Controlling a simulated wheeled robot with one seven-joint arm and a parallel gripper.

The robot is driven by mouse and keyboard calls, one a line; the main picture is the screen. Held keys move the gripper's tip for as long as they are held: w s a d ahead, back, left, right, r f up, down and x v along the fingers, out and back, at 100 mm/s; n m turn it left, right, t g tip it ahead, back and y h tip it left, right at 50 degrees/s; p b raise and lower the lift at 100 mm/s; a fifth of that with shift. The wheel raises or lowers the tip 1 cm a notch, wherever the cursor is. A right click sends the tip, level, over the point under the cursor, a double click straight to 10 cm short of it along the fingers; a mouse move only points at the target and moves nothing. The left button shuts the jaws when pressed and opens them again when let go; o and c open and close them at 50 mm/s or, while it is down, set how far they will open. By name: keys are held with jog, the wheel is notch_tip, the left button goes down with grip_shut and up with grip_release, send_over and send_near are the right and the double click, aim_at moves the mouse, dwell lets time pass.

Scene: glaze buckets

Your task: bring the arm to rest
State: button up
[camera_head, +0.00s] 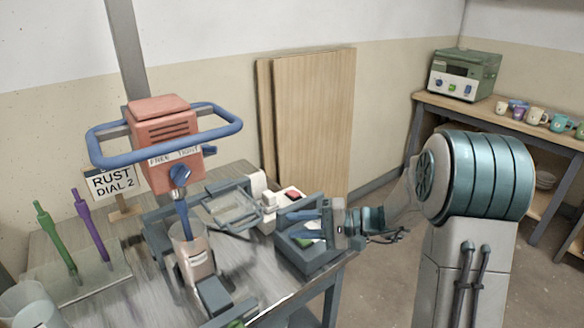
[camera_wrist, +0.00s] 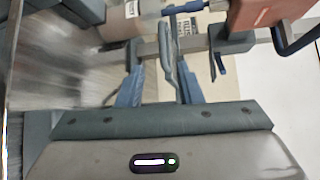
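My gripper (camera_head: 291,225) is at the right side of the workbench in the head view, pointing left over a grey open-topped bin (camera_head: 310,258). Its two blue fingers are spread apart. In the wrist view my gripper (camera_wrist: 158,78) also shows its fingers apart, with a grey-blue part seen between and beyond them. I see nothing clearly held. My arm comes in from the right of the head view, low over the bench's edge.
An orange mixer (camera_head: 165,130) with a blue ring handle stands over a labelled bucket (camera_head: 195,262). Green and purple paddles (camera_head: 90,225) stand at left beside a sign (camera_head: 112,183). Boards (camera_head: 313,120) lean on the wall. A shelf at right holds a green device (camera_head: 465,75) and mugs.

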jog(key=s+d+r+n+g+h+p, duration=0.15)
jog(key=s+r+h+p, duration=0.3)
jog(key=s, duration=0.45)
jog(key=s+d+r+n+g+h+p, duration=0.1)
jog(key=s+d+r+h+p, duration=0.25)
jog(key=s+h, duration=0.4)
jog(key=s+d+r+t+h+p, duration=0.3)
jog(key=s+d+r+h+p, duration=0.1)
jog(key=s+d+r, duration=0.1)
jog(key=shift+d+p, duration=0.3)
jog(key=shift+d, duration=0.45)
jog(key=shift+n, duration=0.25)
